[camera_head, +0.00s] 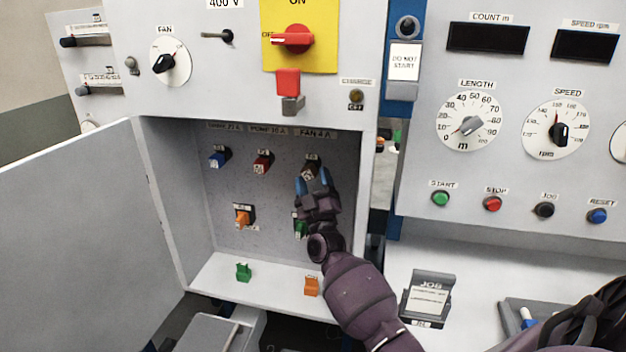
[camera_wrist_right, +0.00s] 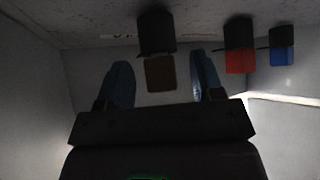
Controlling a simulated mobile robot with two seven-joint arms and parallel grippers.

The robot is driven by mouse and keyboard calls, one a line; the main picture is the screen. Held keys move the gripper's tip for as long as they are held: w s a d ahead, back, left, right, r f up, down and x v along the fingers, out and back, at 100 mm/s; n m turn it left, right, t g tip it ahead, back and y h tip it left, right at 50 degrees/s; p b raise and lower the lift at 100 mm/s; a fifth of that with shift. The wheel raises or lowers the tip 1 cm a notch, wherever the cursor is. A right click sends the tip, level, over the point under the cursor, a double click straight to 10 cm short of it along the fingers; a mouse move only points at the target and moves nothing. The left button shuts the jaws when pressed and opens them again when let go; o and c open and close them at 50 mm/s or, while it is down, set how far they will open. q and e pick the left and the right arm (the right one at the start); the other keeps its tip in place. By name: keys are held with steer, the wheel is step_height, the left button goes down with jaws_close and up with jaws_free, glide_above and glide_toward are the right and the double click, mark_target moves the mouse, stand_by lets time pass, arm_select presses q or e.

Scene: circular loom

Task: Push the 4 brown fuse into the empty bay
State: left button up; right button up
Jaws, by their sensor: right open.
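The brown fuse (camera_wrist_right: 160,73) shows in the right wrist view, at the front of a black holder (camera_wrist_right: 157,32). In the head view it is a small dark brown piece (camera_head: 310,173) below the FAN 4 A label, partly hidden by my fingers. How deep it sits in the holder I cannot tell. My right gripper (camera_head: 312,182) reaches into the open cabinet. In the right wrist view its blue fingers stand open on either side of the fuse, with a gap on each side. My left gripper is not in view.
A blue fuse (camera_head: 217,159) and a red fuse (camera_head: 262,162) sit left of it; an orange one (camera_head: 242,219) and a green one (camera_head: 299,230) are below. Loose green (camera_head: 243,271) and orange (camera_head: 311,286) fuses stand on the cabinet floor. The cabinet door (camera_head: 80,240) hangs open at left.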

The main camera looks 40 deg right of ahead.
steer(key=v, duration=1)
steer(key=shift+s, duration=0.2)
stand_by(0.4)
steer(key=s+a+f+m+g+y, duration=0.1)
steer(key=s+a+f+g+y, duration=0.1)
steer(key=a+f+g+y, duration=0.55)
steer(key=s+a+f+m+g+y, duration=0.1)
steer(key=s+a+f+g+y, duration=0.1)
steer(key=s+f, duration=0.8)
steer(key=shift+s+a, duration=0.45)
steer(key=shift+a, duration=0.35)
steer(key=s+f, duration=0.2)
steer(key=s, duration=0.1)
steer(key=s+f+g, duration=0.1)
steer(key=s+f, duration=0.1)
steer(key=s, duration=0.2)
steer(key=s+f+g, duration=0.1)
steer(key=s+f, duration=0.1)
steer(key=s, duration=0.2)
steer(key=shift+a+g, duration=0.25)
steer(key=shift+c, duration=1)
steer(key=shift+s+f, duration=0.1)
steer(key=shift+s, duration=0.1)
steer(key=shift+c, duration=0.7)
steer(key=shift+a, duration=0.15)
